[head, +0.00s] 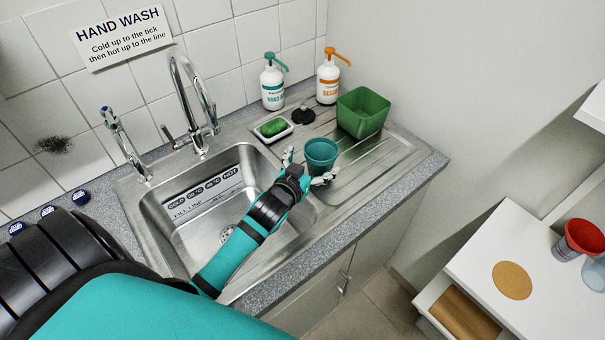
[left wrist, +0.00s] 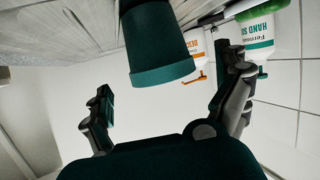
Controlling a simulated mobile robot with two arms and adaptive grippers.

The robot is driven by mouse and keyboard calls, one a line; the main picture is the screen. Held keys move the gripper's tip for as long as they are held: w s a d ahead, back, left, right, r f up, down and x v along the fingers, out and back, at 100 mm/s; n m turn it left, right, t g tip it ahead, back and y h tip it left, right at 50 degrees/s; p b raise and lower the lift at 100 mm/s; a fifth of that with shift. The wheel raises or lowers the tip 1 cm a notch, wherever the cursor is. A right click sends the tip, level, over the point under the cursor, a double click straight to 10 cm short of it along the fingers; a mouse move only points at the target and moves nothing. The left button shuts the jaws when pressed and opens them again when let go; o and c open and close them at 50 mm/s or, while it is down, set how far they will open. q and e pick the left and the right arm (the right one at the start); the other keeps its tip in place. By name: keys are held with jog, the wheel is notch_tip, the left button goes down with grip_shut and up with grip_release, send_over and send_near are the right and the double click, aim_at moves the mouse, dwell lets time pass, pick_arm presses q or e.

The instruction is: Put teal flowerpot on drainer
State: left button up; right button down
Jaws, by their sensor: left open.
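The teal flowerpot (head: 321,155) stands upright on the near-basin end of the ribbed steel drainer (head: 375,160). My left gripper (head: 309,166) is open, with one finger on each side of the pot and the palm on its basin side. In the left wrist view the picture is upside down; the pot (left wrist: 158,45) shows between the two spread fingers of my left gripper (left wrist: 168,95), with gaps on both sides. The pot's base is cut off at the top there. My right gripper is not in view.
A green square tub (head: 363,112), soap dish (head: 273,128), black plug (head: 303,115) and two pump bottles (head: 272,85) (head: 328,78) stand behind the pot. The sink basin (head: 190,205) lies left. A white side table (head: 490,255) holds a red vessel (head: 584,237) and cork disc (head: 512,281).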

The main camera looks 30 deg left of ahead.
pick_arm(q)
jog(key=v, duration=0.6)
jog(key=shift+s+b, duration=0.2)
jog(key=shift+b, duration=0.15)
jog(key=shift+r, duration=0.1)
